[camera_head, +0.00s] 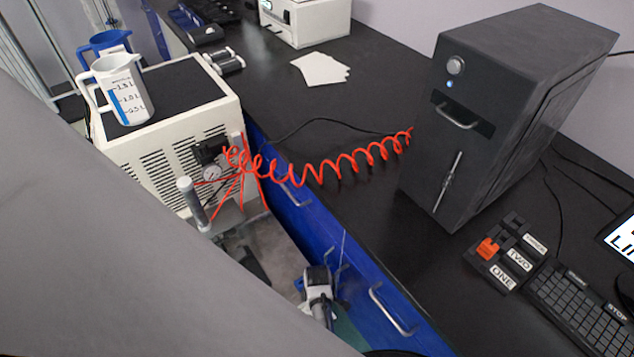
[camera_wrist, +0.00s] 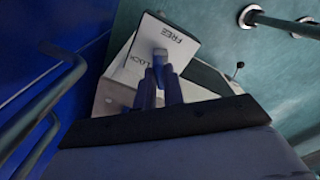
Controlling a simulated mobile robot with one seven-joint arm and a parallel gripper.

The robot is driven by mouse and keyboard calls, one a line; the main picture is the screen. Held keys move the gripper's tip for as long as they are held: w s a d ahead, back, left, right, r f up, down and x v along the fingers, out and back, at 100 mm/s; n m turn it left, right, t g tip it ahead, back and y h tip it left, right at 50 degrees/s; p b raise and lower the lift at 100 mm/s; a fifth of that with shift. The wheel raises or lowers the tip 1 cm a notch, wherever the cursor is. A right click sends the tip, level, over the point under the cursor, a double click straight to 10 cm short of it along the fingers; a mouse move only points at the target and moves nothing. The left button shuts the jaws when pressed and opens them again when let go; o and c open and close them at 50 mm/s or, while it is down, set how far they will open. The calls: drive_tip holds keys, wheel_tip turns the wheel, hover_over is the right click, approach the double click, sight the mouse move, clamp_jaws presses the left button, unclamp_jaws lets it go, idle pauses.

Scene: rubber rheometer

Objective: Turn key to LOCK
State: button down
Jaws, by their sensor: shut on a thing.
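In the wrist view, a white panel with the word FREE (camera_wrist: 182,42) faces me, upside down. A second white face with the word LOCK (camera_wrist: 128,68) adjoins it at the left. The key (camera_wrist: 160,54) shows only as a small grey-blue piece at the edge of the FREE panel. My gripper (camera_wrist: 159,74) has its two dark blue fingers close together on the key. The fingers hide most of the key, so its exact angle is hard to tell. I cannot make out the key or my fingertips in the head view.
Blue drawers with metal handles (camera_head: 393,310) line the bench front. A coiled red hose (camera_head: 330,172) spans from the cream unit (camera_head: 165,140) to the black tower (camera_head: 500,110). A black-and-white device (camera_head: 318,284) is low beside the drawers. Metal bars (camera_wrist: 40,110) stand close at left in the wrist view.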

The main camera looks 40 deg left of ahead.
drive_tip(key=shift+r+n+p, duration=0.1)
drive_tip(key=shift+n+p, duration=0.4)
drive_tip(key=shift+n, duration=1.5)
